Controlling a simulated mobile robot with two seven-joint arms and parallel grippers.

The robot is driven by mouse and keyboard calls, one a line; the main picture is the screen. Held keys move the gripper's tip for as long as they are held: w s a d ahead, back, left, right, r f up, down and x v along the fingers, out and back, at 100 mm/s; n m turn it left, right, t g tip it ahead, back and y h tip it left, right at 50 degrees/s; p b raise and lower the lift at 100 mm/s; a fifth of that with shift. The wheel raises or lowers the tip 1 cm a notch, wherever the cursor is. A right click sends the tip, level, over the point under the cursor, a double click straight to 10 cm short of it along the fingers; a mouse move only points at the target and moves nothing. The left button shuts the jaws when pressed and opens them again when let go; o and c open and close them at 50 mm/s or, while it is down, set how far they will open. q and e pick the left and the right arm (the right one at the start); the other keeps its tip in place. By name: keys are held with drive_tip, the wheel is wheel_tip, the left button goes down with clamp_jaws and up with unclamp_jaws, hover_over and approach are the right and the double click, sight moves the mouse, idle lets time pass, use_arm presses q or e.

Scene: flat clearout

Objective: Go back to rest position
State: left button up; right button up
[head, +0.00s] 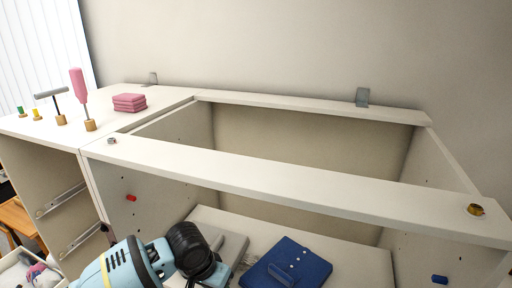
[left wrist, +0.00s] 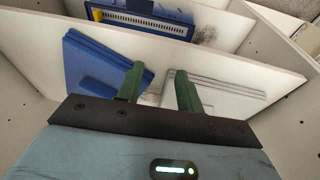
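My left gripper shows in the left wrist view (left wrist: 159,82) with its two green fingers apart and nothing between them. The fingers point into the open-topped cabinet frame (head: 300,180), over a shelf. A blue folded cloth (left wrist: 100,65) lies left of the fingers and a pale grey folded cloth (left wrist: 215,95) lies right; I cannot tell whether the fingers touch either. In the head view my left arm comes in at the bottom, its fingers hidden. The blue cloth (head: 287,265) and grey cloth (head: 228,245) lie on the shelf beside it. My right gripper is in neither view.
The cabinet's front rail (head: 300,184) and rear rail (head: 310,107) border the opening. A blue box-like object (left wrist: 145,22) lies beyond the shelf.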

use_arm(q)
drive_tip(key=s+d+f+n+t+h, duration=0.1)
drive_tip(key=s+d+f+t+h, duration=0.35)
drive_tip(key=s+f, duration=0.7)
drive_tip(key=s+a+f+t+y+p, duration=0.1)
drive_tip(key=s+a+f+y, duration=0.1)
drive_tip(key=s+a, duration=0.5)
drive_tip(key=s+a+f+n+t+y, duration=0.1)
drive_tip(key=s+a+f+y, duration=0.1)
drive_tip(key=s+a, duration=0.6)
drive_tip(key=s+f, duration=0.1)
drive_tip(key=s, duration=0.4)
drive_tip(key=shift+s+f+n+y+p, duration=0.2)
drive_tip(key=shift+s+n+y+p, duration=0.1)
drive_tip(key=shift+s+y+p, duration=0.1)
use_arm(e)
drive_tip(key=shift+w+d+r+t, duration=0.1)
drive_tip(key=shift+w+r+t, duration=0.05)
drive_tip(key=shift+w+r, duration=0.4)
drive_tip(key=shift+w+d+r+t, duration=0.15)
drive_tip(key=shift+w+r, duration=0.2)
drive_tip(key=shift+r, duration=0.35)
use_arm(q)
drive_tip(key=shift+a+t, duration=0.1)
drive_tip(key=shift+t, duration=0.15)
